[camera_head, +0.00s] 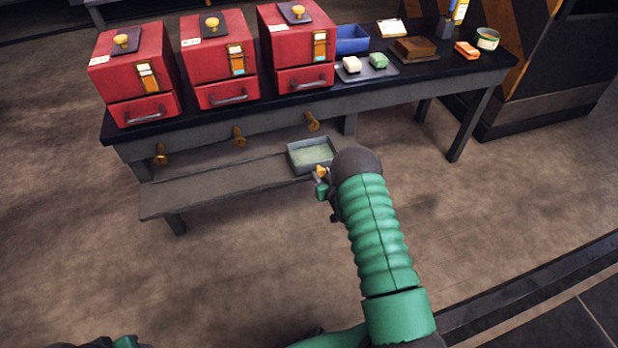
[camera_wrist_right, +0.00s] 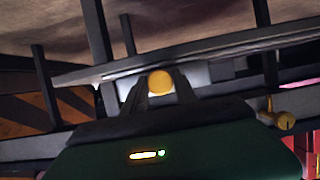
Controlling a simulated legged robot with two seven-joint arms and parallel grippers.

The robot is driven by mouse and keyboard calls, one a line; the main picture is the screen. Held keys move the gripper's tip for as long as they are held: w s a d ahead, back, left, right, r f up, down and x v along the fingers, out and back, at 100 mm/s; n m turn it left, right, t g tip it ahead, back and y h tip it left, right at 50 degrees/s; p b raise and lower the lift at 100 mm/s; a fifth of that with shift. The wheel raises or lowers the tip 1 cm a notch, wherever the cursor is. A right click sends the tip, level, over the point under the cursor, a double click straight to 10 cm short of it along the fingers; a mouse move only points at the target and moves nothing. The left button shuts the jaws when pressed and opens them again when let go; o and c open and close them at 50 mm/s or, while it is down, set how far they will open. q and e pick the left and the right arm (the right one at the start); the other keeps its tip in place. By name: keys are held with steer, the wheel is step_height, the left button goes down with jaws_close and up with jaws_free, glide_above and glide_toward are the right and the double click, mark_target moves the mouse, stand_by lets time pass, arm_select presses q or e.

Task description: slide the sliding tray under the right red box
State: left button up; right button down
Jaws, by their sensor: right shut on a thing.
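The sliding tray (camera_head: 298,167) is a shallow grey tray with a pale green inside. It sits at the right end of the low shelf, below and in front of the right red box (camera_head: 296,48). My right gripper (camera_head: 321,177) is at the tray's front, shut on its brass knob (camera_head: 321,170). In the right wrist view the round yellow knob (camera_wrist_right: 160,82) shows between the two dark fingers (camera_wrist_right: 160,90). My green right arm and dark wrist cover the tray's right front corner. My left gripper is out of view.
Two more red boxes (camera_head: 133,62) (camera_head: 218,57) stand to the left on the bench. Brass knobs (camera_head: 161,154) (camera_head: 239,136) (camera_head: 312,121) stick out from the bench front. The low shelf (camera_head: 220,180) is bare left of the tray. Open floor lies in front.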

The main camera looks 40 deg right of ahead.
steer(key=shift+d, duration=0.35)
steer(key=shift+r, duration=0.1)
steer(key=c, duration=1.3)
jaws_free()
steer(key=shift+c, duration=0.2)
steer(key=o, duration=0.3)
steer(key=shift+d, duration=0.1)
steer(key=shift+o, duration=0.2)
